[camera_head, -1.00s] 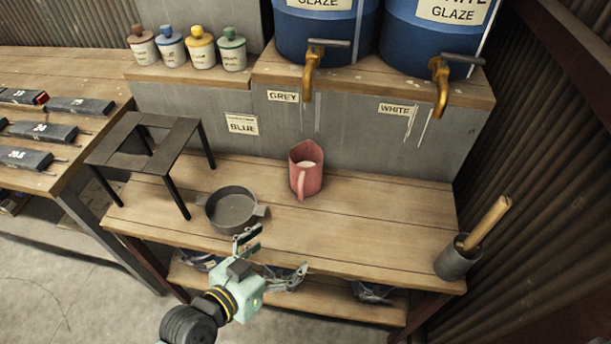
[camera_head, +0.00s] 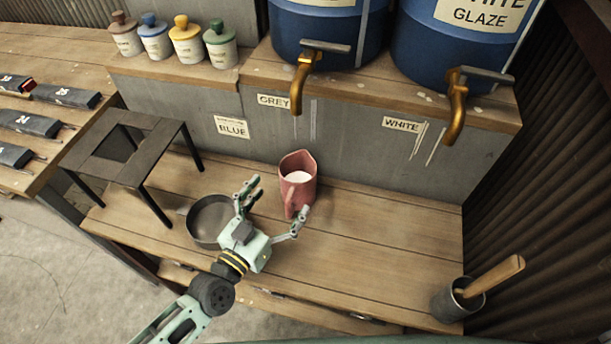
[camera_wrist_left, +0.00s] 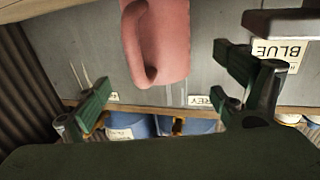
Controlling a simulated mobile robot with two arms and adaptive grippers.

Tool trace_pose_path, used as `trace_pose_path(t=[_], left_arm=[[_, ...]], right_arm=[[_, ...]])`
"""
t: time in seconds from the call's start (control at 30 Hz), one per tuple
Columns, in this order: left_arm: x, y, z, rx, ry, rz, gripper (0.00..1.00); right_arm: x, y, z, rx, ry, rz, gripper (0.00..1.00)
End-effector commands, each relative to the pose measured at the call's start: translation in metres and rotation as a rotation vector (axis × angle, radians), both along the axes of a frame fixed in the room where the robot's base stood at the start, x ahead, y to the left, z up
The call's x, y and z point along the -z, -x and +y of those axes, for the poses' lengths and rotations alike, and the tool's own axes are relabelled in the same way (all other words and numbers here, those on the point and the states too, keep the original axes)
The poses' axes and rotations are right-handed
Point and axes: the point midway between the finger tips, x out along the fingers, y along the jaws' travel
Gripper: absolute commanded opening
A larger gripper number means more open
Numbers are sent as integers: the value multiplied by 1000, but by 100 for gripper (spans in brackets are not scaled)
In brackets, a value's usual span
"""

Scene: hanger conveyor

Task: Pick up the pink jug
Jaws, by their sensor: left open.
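The pink jug (camera_head: 299,183) stands upright on the wooden bench, near the wall below the glaze taps. Its handle faces toward me, and something pale shows inside it. My left gripper (camera_head: 277,203) is open and empty, just in front of the jug, with its fingers pointing toward it. In the left wrist view the jug (camera_wrist_left: 165,40) appears upside down, its handle between and beyond the two spread fingers (camera_wrist_left: 165,95). The gripper looks apart from the jug. My right gripper is not in view.
A grey pan (camera_head: 205,222) sits left of my left gripper, partly behind it. A dark metal stand (camera_head: 125,150) is further left. A grey pot with a wooden-handled tool (camera_head: 458,300) stands at the right front. Brass taps (camera_head: 301,80) overhang from above. The bench right of the jug is clear.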

Motion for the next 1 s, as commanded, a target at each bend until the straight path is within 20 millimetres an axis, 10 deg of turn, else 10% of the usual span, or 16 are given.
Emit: trace_pose_path(t=[0.43,1.0], left_arm=[[-1,-31,-18,-4,3,-4,90],[2,-67,-41,-3,1,-2,90]], right_arm=[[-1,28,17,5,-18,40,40],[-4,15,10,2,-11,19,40]])
